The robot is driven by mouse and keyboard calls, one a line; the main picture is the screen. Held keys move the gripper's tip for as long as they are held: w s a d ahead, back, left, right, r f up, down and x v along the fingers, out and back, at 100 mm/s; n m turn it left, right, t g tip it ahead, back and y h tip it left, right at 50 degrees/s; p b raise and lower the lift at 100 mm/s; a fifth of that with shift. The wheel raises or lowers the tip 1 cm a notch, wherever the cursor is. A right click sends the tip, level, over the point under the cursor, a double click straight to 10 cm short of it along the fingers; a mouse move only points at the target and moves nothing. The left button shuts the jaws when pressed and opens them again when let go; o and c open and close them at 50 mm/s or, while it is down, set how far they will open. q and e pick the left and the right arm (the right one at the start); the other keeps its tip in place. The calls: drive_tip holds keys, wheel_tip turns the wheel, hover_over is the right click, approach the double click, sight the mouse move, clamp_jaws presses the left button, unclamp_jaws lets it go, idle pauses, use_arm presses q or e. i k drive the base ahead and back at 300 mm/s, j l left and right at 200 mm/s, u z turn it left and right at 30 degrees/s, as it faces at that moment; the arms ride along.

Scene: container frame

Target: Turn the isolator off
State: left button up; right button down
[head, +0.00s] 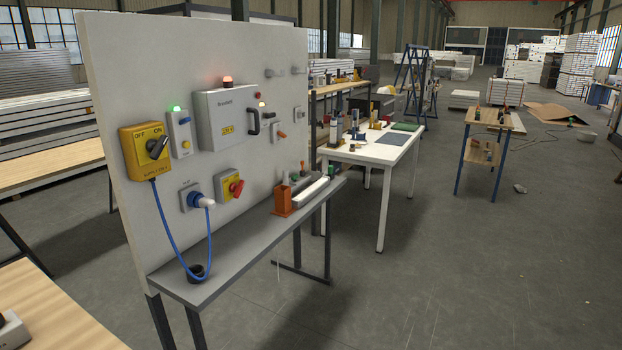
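A yellow switch box (138,168) marked OFF and ON is mounted at the left of the upright grey panel. Its black rotary handle (157,147) is tilted up to the right, toward the ON mark. Small lettering at the bottom of the box is hard to read. Which box is named the isolator is not clearly legible. Neither of my grippers is in the head view.
A blue cable (164,225) hangs from the switch box to a plug (200,200). A green-lit box (180,135) and a grey cabinet (222,125) with a red lamp are beside it. A grey shelf (225,262) juts out below, holding an orange holder (283,200).

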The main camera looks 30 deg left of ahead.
sight(235, 188)
drive_tip(key=i+u, duration=0.3)
drive_tip(key=i, duration=0.35)
drive_tip(key=i+l+u, duration=0.25)
drive_tip(key=i, duration=0.35)
drive_tip(key=i+u, duration=0.2)
drive_tip(key=u, duration=0.2)
drive_tip(key=i+u, duration=0.2)
drive_tip(key=u, duration=0.2)
drive_tip(key=i+u, duration=0.25)
drive_tip(key=u, duration=0.15)
drive_tip(key=i+l+u, duration=0.15)
drive_tip(key=u, duration=0.25)
drive_tip(key=i+u, duration=0.3)
drive_tip(key=u, duration=0.15)
drive_tip(key=i+l+u, duration=0.2)
drive_tip(key=u, duration=0.2)
drive_tip(key=i+l+u, duration=0.25)
drive_tip(key=u, duration=0.2)
